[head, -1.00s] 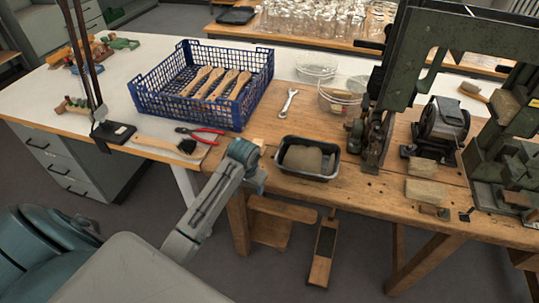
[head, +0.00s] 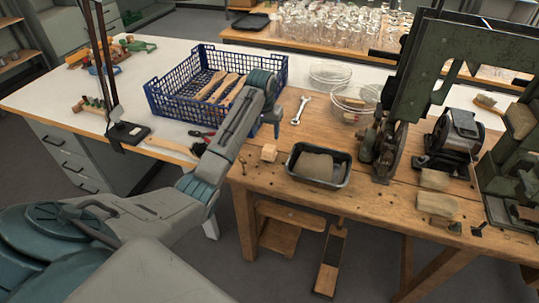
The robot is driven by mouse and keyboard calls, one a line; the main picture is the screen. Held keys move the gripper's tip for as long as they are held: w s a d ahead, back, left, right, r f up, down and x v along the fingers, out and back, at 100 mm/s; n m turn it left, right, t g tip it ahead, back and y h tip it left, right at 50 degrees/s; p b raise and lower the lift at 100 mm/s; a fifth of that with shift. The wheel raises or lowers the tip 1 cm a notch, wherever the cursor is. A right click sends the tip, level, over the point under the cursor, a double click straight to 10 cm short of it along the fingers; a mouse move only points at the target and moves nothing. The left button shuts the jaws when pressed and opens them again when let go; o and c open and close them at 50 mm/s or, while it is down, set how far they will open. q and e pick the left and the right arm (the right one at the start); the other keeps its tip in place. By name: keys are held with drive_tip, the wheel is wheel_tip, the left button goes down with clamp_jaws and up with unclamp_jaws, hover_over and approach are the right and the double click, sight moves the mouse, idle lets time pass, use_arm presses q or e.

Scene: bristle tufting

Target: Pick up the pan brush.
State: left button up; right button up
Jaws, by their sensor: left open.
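The pan brush (head: 170,146) seems to be the brush with a pale wooden handle lying on the white part of the table, in front of the blue crate. Its dark bristle end is mostly hidden behind my left forearm. My left gripper (head: 265,130) is open and points down beside the crate's front right corner, to the right of the brush and apart from it. Nothing shows between its fingers. My right gripper is out of view.
The blue crate (head: 188,107) holds several wooden handles. A small wooden block (head: 269,153), a wrench (head: 301,110) and a black tray (head: 291,163) are to the right. A dark stand (head: 127,133) is left.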

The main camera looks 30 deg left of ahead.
sight(269, 148)
use_arm(q)
drive_tip(key=f, duration=0.3)
drive_tip(key=shift+w+f, duration=0.2)
drive_tip(key=shift+f, duration=0.2)
drive_tip(key=f, duration=0.1)
drive_tip(key=f+p, duration=0.1)
drive_tip(key=f, duration=0.1)
drive_tip(key=f+p, duration=0.1)
drive_tip(key=shift+w+d+f, duration=0.3)
drive_tip(key=shift+w, duration=0.1)
drive_tip(key=shift+w+f, duration=0.1)
drive_tip(key=shift+f, duration=0.4)
drive_tip(key=c, duration=1.2)
drive_tip(key=shift+o, duration=0.2)
drive_tip(key=shift+r, duration=0.1)
